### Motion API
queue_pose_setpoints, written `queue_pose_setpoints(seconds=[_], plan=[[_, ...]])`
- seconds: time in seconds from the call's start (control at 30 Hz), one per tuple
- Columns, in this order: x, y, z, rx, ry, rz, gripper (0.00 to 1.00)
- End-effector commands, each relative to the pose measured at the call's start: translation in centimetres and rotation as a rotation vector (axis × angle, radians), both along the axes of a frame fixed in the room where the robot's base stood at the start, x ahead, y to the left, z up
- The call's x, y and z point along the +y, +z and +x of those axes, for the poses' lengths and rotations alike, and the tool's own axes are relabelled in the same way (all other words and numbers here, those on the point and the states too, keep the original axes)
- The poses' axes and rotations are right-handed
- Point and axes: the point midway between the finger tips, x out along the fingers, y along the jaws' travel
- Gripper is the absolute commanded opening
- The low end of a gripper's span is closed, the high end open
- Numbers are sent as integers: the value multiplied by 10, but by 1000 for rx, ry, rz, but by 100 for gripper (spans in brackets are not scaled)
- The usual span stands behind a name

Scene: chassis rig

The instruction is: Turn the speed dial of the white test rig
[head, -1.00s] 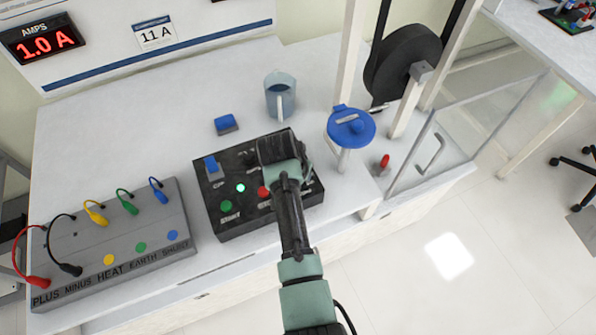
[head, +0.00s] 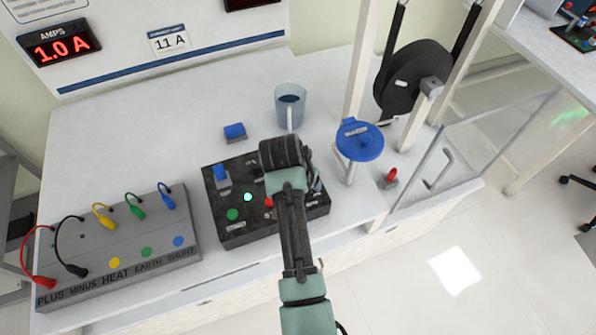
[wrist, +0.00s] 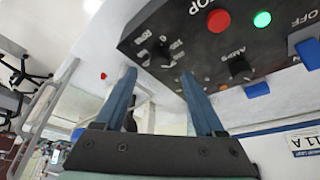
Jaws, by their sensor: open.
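The black control box (head: 225,234) sits on the white bench of the test rig. In the wrist view a dark round dial (wrist: 163,52) with a ring of white numbers is on the box; I cannot read its name there. A second knob, marked AMPS (wrist: 240,67), is beside it. My gripper (wrist: 158,76) is open and empty, its two blue fingers apart, with the numbered dial showing just beyond and between the tips. I cannot tell whether a finger touches the box. In the head view my gripper (head: 285,158) is over the box's right part and hides the dial.
On the box are a lit green lamp (head: 248,197), a green button (head: 232,214) and a blue switch (head: 221,172). A blue-topped post (head: 360,141), a jug (head: 290,106) and a red switch (head: 391,176) stand nearby. A cable box (head: 75,285) is at left.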

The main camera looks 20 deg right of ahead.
Motion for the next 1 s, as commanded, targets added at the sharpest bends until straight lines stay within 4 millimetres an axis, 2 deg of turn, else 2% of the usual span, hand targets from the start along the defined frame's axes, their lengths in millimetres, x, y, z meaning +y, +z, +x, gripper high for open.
queue_pose_setpoints(seconds=[0.2, 0.4, 0.6, 1.0], plan=[[12, 42, -12, -3, 1, -1, 71], [20, 69, -21, -2, 2, 0, 71], [23, 79, -24, 1, 1, 0, 71], [23, 79, -24, 1, 0, 1, 71]])
